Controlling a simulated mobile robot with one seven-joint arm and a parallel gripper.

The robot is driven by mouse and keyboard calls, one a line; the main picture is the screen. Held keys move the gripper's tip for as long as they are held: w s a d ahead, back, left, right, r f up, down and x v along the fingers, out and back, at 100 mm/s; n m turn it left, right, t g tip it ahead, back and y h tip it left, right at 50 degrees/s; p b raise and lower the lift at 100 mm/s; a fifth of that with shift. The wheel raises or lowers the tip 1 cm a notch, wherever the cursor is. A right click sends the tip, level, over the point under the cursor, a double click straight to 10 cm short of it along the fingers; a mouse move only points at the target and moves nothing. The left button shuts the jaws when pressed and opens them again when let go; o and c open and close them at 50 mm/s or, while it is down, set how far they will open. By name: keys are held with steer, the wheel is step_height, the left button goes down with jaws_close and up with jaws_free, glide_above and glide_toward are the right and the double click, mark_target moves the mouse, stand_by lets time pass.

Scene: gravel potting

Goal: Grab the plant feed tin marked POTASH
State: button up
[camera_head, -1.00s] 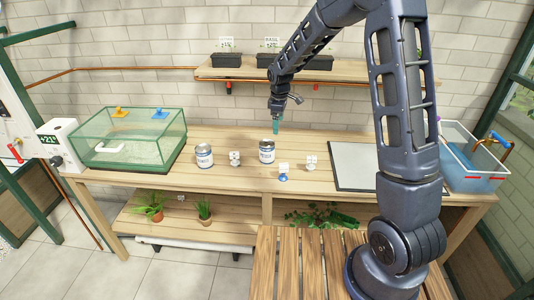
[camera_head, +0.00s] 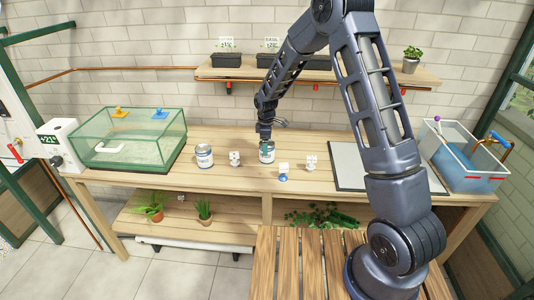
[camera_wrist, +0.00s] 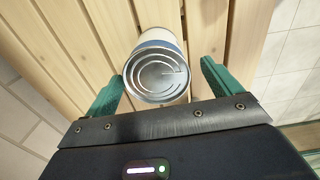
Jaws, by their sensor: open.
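Two white-and-blue tins with metal lids stand upright on the wooden bench in the head view: a left tin (camera_head: 204,157) and a right tin (camera_head: 267,156). Their printed words are too small to read, so I cannot tell which says POTASH. My gripper (camera_head: 265,143) is open, pointing down at the right tin's top. In the wrist view the tin (camera_wrist: 157,70) shows its ringed lid between the two green fingers of my gripper (camera_wrist: 162,73), with gaps at both sides. Its label is mostly hidden there.
Small white block-like items stand close by: one (camera_head: 235,158) between the tins, one with a blue base (camera_head: 283,172) and another (camera_head: 311,162) to the right. A glass tank (camera_head: 130,140) is at left, a grey board (camera_head: 350,168) and water tub (camera_head: 465,165) at right.

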step_height(320, 180, down, 5)
steer(key=shift+w+d, duration=0.1)
steer(key=shift+w, duration=0.05)
steer(key=shift+c, duration=0.2)
